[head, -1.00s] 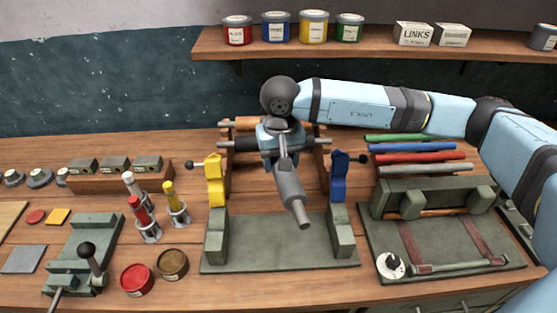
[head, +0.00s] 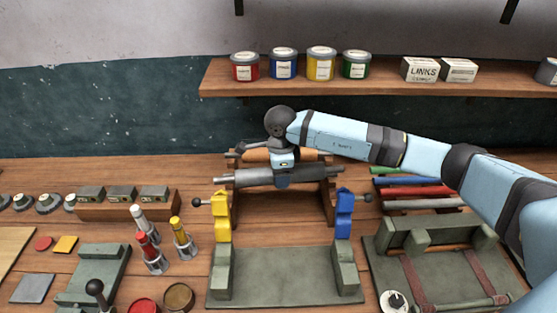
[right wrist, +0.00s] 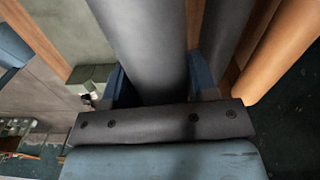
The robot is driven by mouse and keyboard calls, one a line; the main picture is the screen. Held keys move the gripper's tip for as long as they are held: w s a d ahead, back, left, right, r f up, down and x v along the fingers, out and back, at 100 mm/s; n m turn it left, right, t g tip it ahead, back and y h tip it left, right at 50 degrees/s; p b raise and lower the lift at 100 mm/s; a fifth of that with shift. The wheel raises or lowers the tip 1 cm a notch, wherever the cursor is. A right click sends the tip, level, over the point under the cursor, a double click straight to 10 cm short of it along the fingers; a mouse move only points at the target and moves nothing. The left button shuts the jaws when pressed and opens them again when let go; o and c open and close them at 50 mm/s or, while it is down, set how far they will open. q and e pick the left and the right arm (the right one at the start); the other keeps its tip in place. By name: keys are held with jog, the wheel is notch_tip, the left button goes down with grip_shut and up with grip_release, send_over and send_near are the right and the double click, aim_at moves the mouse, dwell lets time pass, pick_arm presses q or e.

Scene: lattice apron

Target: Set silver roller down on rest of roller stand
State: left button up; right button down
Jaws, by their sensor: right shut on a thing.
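The silver roller (head: 247,179) lies level, left to right, across the front of the wooden roller stand (head: 328,200) in the head view. My right gripper (head: 283,183) is shut around its middle from above. In the right wrist view the roller (right wrist: 150,45) runs between the two blue fingers (right wrist: 160,85). A dark roller (right wrist: 228,30) and an orange roller (right wrist: 285,50) lie beside it on the stand. The orange one also shows behind my gripper in the head view (head: 258,156). I cannot tell whether the silver roller touches the rest. My left gripper is not in view.
A green base (head: 285,278) with a yellow clamp (head: 222,215) and a blue clamp (head: 344,215) stands in front of the stand. Coloured rods (head: 405,182) lie at right. Red and yellow tubes (head: 150,250) stand at left. A shelf with cans (head: 320,63) is above.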

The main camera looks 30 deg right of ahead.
jog(key=f, duration=0.2)
jog(key=f+m, duration=0.1)
jog(key=shift+w+d+f, duration=0.1)
jog(key=shift+d+f, duration=0.15)
jog(key=shift+f, duration=0.05)
pick_arm(q)
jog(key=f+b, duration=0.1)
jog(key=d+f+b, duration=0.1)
jog(key=b, duration=0.1)
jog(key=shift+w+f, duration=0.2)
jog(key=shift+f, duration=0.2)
pick_arm(e)
notch_tip(320, 180, down, 6)
jog(key=shift+r, duration=0.2)
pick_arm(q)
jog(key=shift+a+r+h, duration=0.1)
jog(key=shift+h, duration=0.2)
pick_arm(e)
jog(key=c, duration=0.7)
grip_release()
jog(key=o, duration=0.4)
jog(key=shift+c, duration=0.2)
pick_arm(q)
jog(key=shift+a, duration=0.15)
pick_arm(e)
jog(key=shift+r, duration=0.1)
